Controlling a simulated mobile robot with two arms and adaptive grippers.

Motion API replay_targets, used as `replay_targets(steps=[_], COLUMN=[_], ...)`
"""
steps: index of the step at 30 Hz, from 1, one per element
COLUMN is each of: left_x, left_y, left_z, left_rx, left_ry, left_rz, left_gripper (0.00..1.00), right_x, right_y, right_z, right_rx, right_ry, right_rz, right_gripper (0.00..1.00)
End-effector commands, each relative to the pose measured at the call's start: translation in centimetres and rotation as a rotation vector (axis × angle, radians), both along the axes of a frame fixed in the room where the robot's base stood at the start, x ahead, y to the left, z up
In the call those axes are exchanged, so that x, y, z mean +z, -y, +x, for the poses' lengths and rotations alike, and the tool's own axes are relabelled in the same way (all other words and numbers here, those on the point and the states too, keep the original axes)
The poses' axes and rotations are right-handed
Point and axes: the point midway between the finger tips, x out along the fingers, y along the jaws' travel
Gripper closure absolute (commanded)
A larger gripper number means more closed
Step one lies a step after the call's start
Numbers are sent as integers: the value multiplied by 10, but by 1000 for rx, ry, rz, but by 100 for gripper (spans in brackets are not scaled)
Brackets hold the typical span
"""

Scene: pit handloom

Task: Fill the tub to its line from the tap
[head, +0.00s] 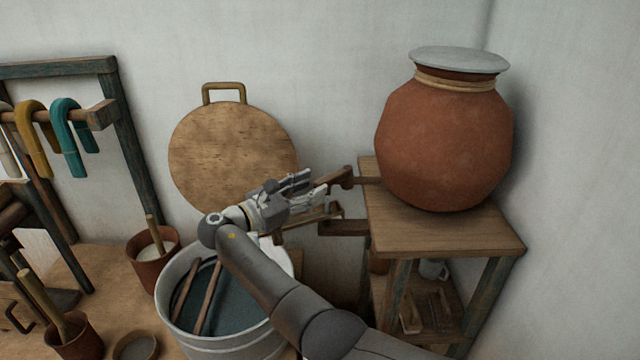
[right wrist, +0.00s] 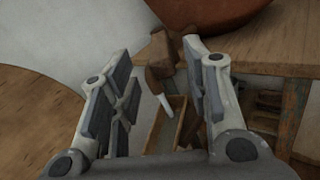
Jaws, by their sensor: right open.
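A metal tub (head: 235,345) stands at the lower middle of the head view, holding dark liquid and wooden sticks. My arm hides part of its right side, and I cannot make out its line. A wooden tap (head: 345,177) sticks out left from the clay jar (head: 445,140). My right gripper (head: 312,188) is open beside the tap, above the tub's far right side. In the right wrist view the tap (right wrist: 160,62) shows between and beyond the open fingers. A pale streak hangs below it; I cannot tell whether it is water. My left gripper is out of view.
A wooden trough (head: 345,228) lies below the tap. The jar stands on a wooden stand (head: 455,230). A round wooden lid (head: 225,150) leans on the wall. Pots with sticks (head: 155,268) stand left of the tub, near a rack of coloured hanks (head: 70,130).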

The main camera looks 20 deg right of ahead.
Motion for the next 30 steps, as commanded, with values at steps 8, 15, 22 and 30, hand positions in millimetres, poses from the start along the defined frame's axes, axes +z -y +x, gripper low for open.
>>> replay_targets(steps=[8, 15, 22, 30], left_x=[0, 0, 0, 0], left_y=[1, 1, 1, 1], left_z=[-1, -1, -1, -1], left_rx=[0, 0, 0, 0], left_ry=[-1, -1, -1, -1], left_rz=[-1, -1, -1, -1], left_gripper=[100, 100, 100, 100], right_x=[1, 1, 1, 1], right_y=[-55, -74, -74, -74], right_z=[-15, -21, -21, -21], right_rx=[2, 1, 0, 1], right_ry=[2, 1, 1, 1], right_rz=[1, -1, -1, 0], right_gripper=[57, 57, 57, 57])
